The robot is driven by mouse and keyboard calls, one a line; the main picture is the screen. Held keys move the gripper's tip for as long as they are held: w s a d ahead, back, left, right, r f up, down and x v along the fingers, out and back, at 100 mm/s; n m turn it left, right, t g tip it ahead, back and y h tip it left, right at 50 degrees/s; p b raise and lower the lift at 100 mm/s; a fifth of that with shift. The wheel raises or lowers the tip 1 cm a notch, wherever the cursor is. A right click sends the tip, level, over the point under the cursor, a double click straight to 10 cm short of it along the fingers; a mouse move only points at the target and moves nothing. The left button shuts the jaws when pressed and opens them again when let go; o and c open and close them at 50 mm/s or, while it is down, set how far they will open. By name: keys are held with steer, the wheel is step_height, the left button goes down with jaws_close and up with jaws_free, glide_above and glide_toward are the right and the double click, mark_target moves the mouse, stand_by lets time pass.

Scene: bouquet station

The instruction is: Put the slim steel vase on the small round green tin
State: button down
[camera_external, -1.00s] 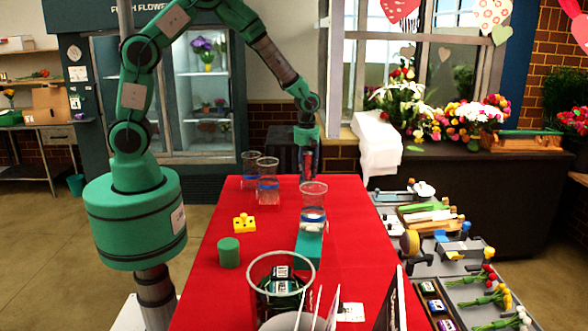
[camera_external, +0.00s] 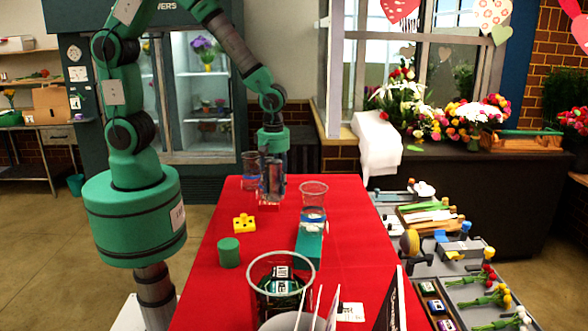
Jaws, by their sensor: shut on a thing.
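My gripper (camera_external: 272,188) points down over the far part of the red table, in front of the clear glasses. It is shut on a slim grey upright thing, the steel vase (camera_external: 274,176), mostly hidden by the fingers. The small round green tin (camera_external: 229,253) stands on the left side of the table, nearer the camera than my gripper and to its left. Nothing stands on the tin's top.
A yellow block (camera_external: 244,223) lies behind the tin. A clear glass (camera_external: 250,163) stands beside my gripper, and another glass (camera_external: 313,194) stands to its right, behind a teal box (camera_external: 309,246). A large clear container (camera_external: 281,264) stands at the front.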

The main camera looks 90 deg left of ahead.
steer(key=s+d+r+m, duration=0.1)
steer(key=s+d+m, duration=0.3)
steer(key=s, duration=0.9)
steer(key=s+d+m+p, duration=0.1)
steer(key=s+d+m, duration=0.4)
steer(key=s, duration=0.8)
steer(key=shift+d+r, duration=0.35)
steer(key=shift+d, duration=1.3)
steer(key=shift+w, duration=0.1)
glide_above(228, 243)
steer(key=shift+w+f+p, duration=0.1)
steer(key=shift+f+p, duration=0.25)
steer(key=shift+f, duration=0.4)
steer(key=shift+f, duration=0.1)
steer(key=shift+f, duration=1.65)
steer(key=shift+f, duration=0.15)
